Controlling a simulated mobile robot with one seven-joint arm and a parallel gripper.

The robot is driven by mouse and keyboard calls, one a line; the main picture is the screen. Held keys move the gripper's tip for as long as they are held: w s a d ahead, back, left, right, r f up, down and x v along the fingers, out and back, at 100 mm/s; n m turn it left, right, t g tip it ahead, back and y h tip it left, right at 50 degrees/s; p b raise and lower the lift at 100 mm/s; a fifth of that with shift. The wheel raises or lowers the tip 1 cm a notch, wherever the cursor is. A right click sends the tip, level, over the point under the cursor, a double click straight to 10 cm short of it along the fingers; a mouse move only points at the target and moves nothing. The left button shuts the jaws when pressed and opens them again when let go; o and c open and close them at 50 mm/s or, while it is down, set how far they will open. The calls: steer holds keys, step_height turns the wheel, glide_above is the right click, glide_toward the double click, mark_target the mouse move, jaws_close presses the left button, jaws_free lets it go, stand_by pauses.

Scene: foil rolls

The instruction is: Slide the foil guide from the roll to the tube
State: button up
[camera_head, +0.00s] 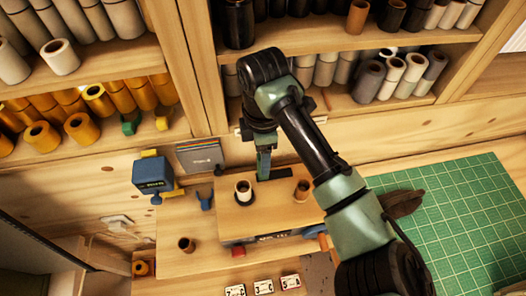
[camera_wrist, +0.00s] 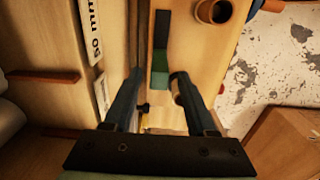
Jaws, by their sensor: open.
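A pale roll (camera_head: 243,187) stands upright on a raised wooden board (camera_head: 273,220). My gripper (camera_head: 264,172) points down at the board's back edge, behind and between the roll and the tube. In the wrist view my gripper (camera_wrist: 158,78) is open and empty. A dark round shape by its right finger is partly hidden; I cannot tell which thing it is.
A dark strip (camera_head: 275,174) lies along the board's back edge. A blue box (camera_head: 152,174) and a card stack (camera_head: 200,155) stand to the left. A short brown tube (camera_head: 187,244) stands at front left. A green cutting mat (camera_head: 455,220) lies right. Shelves of rolls are behind.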

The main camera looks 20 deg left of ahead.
steer(key=shift+f, duration=0.9)
jaws_close()
steer(key=shift+w, duration=0.1)
stand_by(0.7)
